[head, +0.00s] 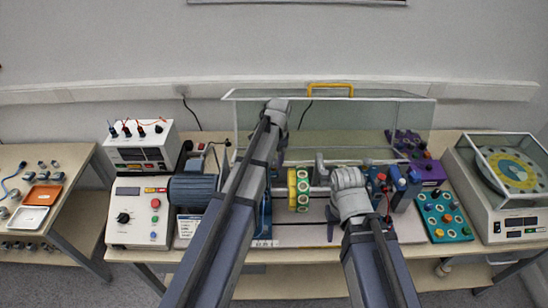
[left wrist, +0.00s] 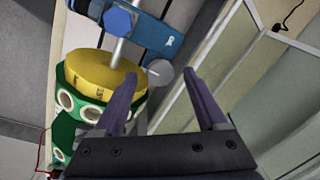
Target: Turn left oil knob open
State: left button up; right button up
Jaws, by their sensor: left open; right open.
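In the left wrist view, a small grey round knob (left wrist: 160,72) with a short side lever sits beside a blue housing (left wrist: 165,38) that has a blue hexagonal cap (left wrist: 118,20). I cannot tell for certain which is the left oil knob. My left gripper (left wrist: 159,76) is open, and the grey knob appears between its purple fingertips; contact cannot be judged. In the head view, my left arm hides the housing and most of that gripper. My right gripper (head: 357,222) is over the rig's right part, with its fingers mostly hidden by its wrist.
A yellow-and-green disc (head: 299,188) on a shaft is close to my left fingers. A clear cover (head: 365,120) with a yellow handle (head: 330,88) stands behind the rig. A motor (head: 193,190) and control box (head: 140,215) are at left, a teal panel (head: 443,215) at right.

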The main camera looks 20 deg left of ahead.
aim_at(275, 164)
pick_arm(q)
jog(key=r+p, duration=0.4)
jog(key=r, duration=0.1)
jog(key=r+p, duration=0.2)
jog(key=p, duration=0.1)
jog(key=shift+s+d+r, duration=0.2)
jog(key=shift+s+d, duration=0.05)
jog(key=shift+d, duration=0.05)
jog(key=s+d+f+n+b, duration=0.1)
jog(key=s+d+f+b, duration=0.3)
jog(key=s, duration=0.3)
jog(key=s+d+f+n+b, duration=0.2)
jog(key=s+d+f+b, duration=0.2)
jog(key=s+f+b, duration=0.2)
jog(key=s+d+f+n+g+b, duration=0.1)
jog(key=s+d+f+b, duration=0.3)
jog(key=s, duration=0.6)
jog(key=shift+s+d+f+b, duration=0.15)
jog(key=shift+d+f+b, duration=0.15)
jog(key=shift+f+b, duration=0.25)
jog(key=shift+d, duration=0.1)
